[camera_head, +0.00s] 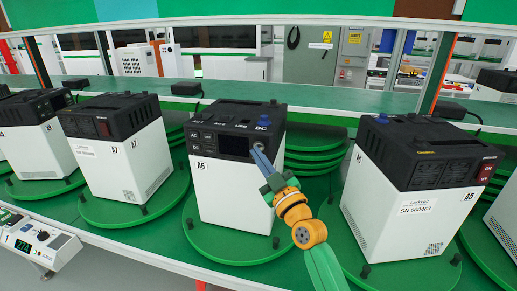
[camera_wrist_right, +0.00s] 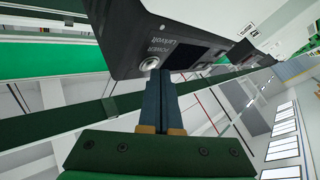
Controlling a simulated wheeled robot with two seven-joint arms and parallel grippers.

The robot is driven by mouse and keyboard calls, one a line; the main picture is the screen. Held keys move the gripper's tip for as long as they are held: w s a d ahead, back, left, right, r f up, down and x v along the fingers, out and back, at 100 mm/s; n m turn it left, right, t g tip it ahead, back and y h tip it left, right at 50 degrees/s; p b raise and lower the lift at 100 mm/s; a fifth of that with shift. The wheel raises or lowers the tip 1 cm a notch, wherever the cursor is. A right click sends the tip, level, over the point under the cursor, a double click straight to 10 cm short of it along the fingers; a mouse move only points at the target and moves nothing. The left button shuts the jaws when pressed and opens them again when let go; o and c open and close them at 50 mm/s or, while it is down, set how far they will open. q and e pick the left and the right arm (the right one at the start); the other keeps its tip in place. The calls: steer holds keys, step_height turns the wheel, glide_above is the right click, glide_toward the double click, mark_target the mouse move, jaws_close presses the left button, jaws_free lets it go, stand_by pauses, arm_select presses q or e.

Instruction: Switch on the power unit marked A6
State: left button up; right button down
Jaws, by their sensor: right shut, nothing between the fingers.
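The power unit marked A6 (camera_head: 222,180), white with a black top and front panel, stands upright on a green round turntable in the middle of the head view. Its round silver power button (camera_wrist_right: 150,64) is beside the word POWER in the right wrist view. The unit's screen (camera_head: 234,145) looks dark. My right gripper (camera_head: 256,152) is shut and empty, its fingertips at the right side of the front panel, right by the button. I cannot tell whether they touch it. My left gripper is not in view.
Unit A7 (camera_head: 125,165) stands to the left and unit A5 (camera_head: 400,218) to the right, on their own turntables. A green shelf (camera_head: 330,97) runs behind. A small device with a green display (camera_head: 38,243) sits at the front left.

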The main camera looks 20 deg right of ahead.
steer(key=shift+w+d+b, duration=0.15)
steer(key=shift+w+b, duration=0.1)
steer(key=shift+b, duration=0.1)
stand_by(0.5)
steer(key=shift+r, duration=0.1)
steer(key=shift+s+a+p, duration=0.25)
steer(key=shift+s+p, duration=0.05)
steer(key=shift+p, duration=0.25)
steer(key=shift+s+a, duration=0.15)
steer(key=shift+s, duration=0.2)
steer(key=s+a+p, duration=0.1)
steer(key=s+p, duration=0.1)
steer(key=s+a+p, duration=0.1)
steer(key=s, duration=0.1)
steer(key=shift+a+p, duration=0.35)
steer(key=shift+a, duration=0.05)
